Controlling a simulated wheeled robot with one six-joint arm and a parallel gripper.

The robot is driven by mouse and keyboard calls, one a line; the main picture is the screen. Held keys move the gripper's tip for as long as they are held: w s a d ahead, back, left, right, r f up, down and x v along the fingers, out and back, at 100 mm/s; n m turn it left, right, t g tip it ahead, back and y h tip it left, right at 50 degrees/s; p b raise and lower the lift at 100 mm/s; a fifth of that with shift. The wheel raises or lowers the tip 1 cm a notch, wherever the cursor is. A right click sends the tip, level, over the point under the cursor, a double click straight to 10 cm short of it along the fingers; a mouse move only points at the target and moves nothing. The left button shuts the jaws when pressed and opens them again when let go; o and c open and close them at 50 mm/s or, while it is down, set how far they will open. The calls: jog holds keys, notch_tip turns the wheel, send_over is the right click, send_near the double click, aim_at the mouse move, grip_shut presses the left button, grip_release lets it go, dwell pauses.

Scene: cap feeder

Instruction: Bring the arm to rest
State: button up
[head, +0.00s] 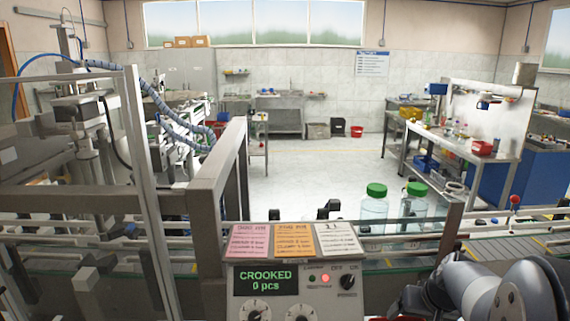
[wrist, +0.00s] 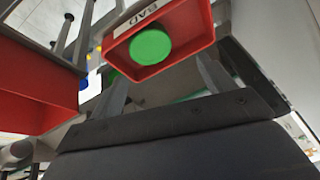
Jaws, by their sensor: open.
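My arm (head: 500,290) reaches in from the lower right of the head view, with its dark end low beside the control panel. In the wrist view my gripper (wrist: 163,80) has its two fingers spread apart, with nothing between them. Beyond the fingertips is a red tray (wrist: 207,42) labelled BAD, with a green cap (wrist: 151,46) lying in it. The cap is apart from the fingers. The fingertips themselves are hard to make out in the head view.
A control panel (head: 348,300) reading "CROOKED 0 pcs" stands left of my arm. Two clear jars with green lids (head: 376,190) stand behind the rail. A second red bin (wrist: 35,90) is at left in the wrist view. A grey frame post (head: 208,210) rises left of the panel.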

jog(key=shift+r+p, duration=0.6)
jog(key=shift+r, duration=0.65)
jog(key=shift+f, duration=0.1)
